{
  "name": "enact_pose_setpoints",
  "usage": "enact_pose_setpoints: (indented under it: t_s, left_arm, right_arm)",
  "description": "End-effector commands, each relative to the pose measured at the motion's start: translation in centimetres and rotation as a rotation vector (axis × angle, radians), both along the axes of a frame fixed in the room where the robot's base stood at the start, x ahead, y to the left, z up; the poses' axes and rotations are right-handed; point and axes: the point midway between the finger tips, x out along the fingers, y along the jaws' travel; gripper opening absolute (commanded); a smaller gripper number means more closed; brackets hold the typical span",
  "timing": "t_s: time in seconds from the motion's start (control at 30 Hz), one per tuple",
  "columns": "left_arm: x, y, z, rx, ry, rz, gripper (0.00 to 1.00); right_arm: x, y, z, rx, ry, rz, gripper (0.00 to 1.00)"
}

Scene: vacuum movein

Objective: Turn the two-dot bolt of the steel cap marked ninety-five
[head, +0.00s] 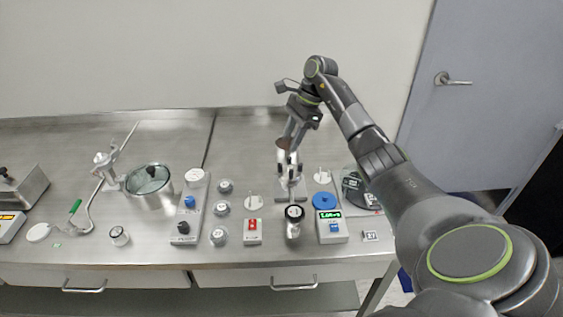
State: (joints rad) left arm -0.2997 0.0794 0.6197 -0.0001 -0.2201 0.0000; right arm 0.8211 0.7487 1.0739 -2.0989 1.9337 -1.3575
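My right gripper (288,152) reaches down from the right arm to the top of a steel fitting (290,172) on a small base near the bench's middle right. Its fingers are at or just above the fitting's upper end. The view is too small to tell whether they touch or grip it. I cannot read a ninety-five mark or make out two-dot bolts on any cap. My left gripper is not in view.
Several small round pieces (222,208) stand in a column mid-bench. A readout box (332,228) with a green display and a blue disc (323,202) are right of the gauge. The back is mostly clear.

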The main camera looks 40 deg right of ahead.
Motion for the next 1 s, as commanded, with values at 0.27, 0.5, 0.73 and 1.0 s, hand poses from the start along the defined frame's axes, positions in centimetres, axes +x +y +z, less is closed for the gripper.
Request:
enact_pose_setpoints:
  t_s: [0.27, 0.5, 0.73, 1.0]
  left_arm:
    - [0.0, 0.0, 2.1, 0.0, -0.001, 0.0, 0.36]
    - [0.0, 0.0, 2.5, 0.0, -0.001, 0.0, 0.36]
    - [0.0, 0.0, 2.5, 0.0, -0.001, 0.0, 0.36]
    - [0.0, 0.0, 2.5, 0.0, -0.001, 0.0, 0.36]
  right_arm:
    - [0.3, 2.2, -4.8, 0.002, 0.004, 0.001, 0.35]
    - [0.6, 2.9, -7.0, 0.0, 0.0, 0.0, 0.35]
    - [0.6, 3.0, -7.4, 0.0, -0.001, 0.0, 0.35]
    - [0.6, 3.0, -7.3, 0.0, -0.001, 0.0, 0.11]
